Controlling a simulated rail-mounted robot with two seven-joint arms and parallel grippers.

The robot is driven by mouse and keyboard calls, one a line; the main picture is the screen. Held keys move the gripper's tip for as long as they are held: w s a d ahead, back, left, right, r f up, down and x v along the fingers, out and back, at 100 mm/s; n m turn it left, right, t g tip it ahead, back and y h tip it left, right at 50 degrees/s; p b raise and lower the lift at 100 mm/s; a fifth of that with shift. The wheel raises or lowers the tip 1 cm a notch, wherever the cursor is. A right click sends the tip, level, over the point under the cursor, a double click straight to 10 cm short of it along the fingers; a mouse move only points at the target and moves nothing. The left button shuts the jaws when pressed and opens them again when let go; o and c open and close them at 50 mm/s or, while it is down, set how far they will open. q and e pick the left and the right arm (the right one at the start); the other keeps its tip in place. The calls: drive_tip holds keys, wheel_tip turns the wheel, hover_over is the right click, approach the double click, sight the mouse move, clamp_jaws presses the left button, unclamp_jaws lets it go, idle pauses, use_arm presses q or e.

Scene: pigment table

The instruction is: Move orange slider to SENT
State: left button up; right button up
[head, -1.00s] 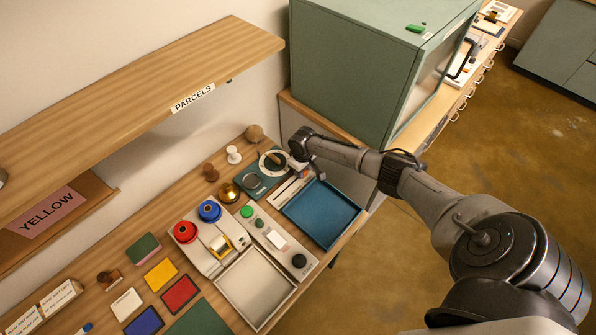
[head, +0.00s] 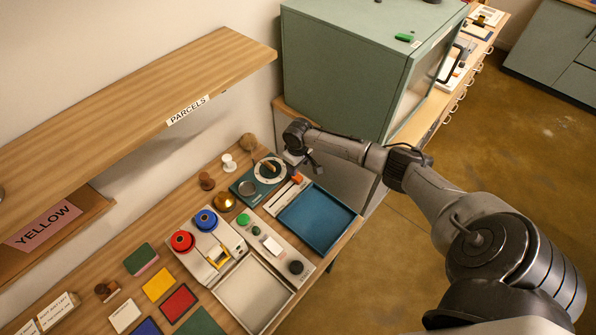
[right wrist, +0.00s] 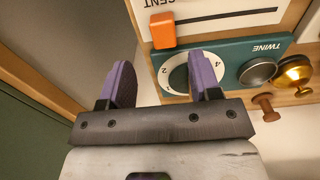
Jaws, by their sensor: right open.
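The orange slider (head: 297,179) is a small block at the far end of a slotted white panel (head: 279,199), between the twine unit and the blue tray. In the right wrist view the slider (right wrist: 162,30) sits at the left end of a dark slot, beside partly cut-off lettering. My right gripper (right wrist: 160,82) is open and empty, its two purple fingers apart, over the edge of the twine unit's dial and not touching the slider. In the head view my right gripper (head: 305,160) is beyond the slider, its fingers partly hidden. My left gripper is out of view.
The teal twine unit (head: 241,184) with its white dial (right wrist: 180,78) lies beside the panel. A blue tray (head: 317,221) is on the other side. A brass knob (head: 224,201) and wooden stamps stand nearby. A green cabinet (head: 345,70) rises behind my arm.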

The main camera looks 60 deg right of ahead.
wheel_tip(320, 180, up, 7)
drive_tip(key=shift+f+p, duration=0.15)
drive_tip(key=shift+p, duration=0.15)
idle(0.7)
